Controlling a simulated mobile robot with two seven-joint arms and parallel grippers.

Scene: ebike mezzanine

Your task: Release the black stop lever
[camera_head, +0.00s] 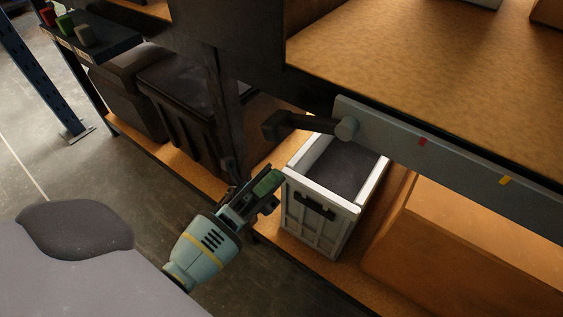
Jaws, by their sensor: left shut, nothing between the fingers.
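The black stop lever (300,121) sticks out to the left from a round grey pivot (347,129) on a grey metal rail. Its thick black end (275,125) hangs free of the rail, in front of the shelf opening. My left gripper (266,184), pale teal with dark fingers and green pads, is shut and empty. It is below the lever's end in the picture and apart from it. My right gripper is not in view.
The grey rail (465,170) has a red mark (422,142) and a yellow mark (506,180). A white-rimmed crate (325,202) stands on the lower shelf beside my gripper. A cardboard box (470,245) is at the right, dark bins (185,100) at the left.

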